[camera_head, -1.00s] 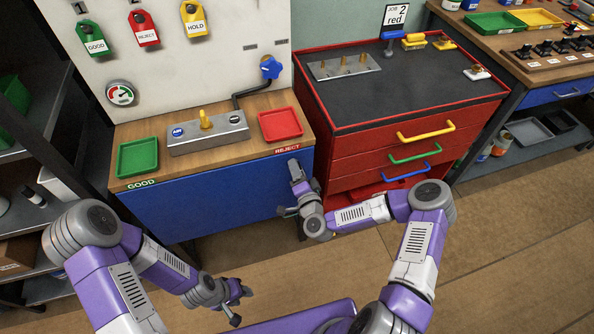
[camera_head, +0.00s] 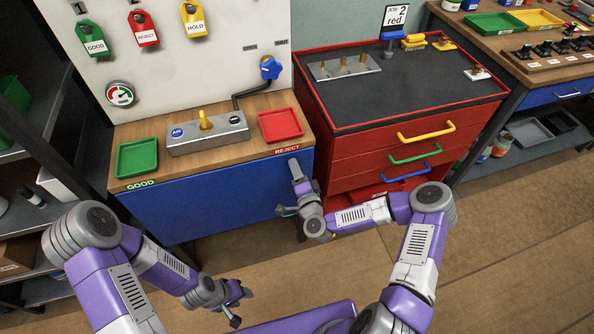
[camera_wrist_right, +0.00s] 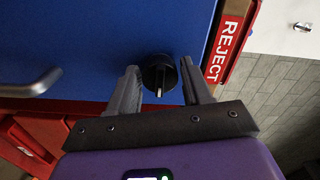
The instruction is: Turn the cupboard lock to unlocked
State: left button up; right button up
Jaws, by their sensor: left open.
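The cupboard is the blue-fronted unit (camera_head: 200,208) under the wooden counter. Its lock, a round black knob with a narrow pale bar (camera_wrist_right: 158,76), shows in the right wrist view on the blue front, near the REJECT label. In that view the bar runs roughly up and down. My right gripper (camera_wrist_right: 159,72) is open, with one finger on each side of the knob and a visible gap at both sides. In the head view my right gripper (camera_head: 289,190) is at the cupboard's right end and hides the lock. My left gripper (camera_head: 240,305) is open and empty, low and apart from the cupboard.
A silver bar handle (camera_wrist_right: 32,83) sticks out from the blue front, left of the lock in the right wrist view. A red drawer unit (camera_head: 378,150) stands close on the right. Green (camera_head: 138,158) and red (camera_head: 281,125) trays sit on the counter. The floor in front is clear.

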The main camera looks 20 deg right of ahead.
jog(key=shift+o, duration=1.1)
jog(key=s+p, duration=0.1)
jog(key=s, duration=0.6)
jog(key=shift+s+d, duration=0.15)
jog(key=shift+s, duration=0.15)
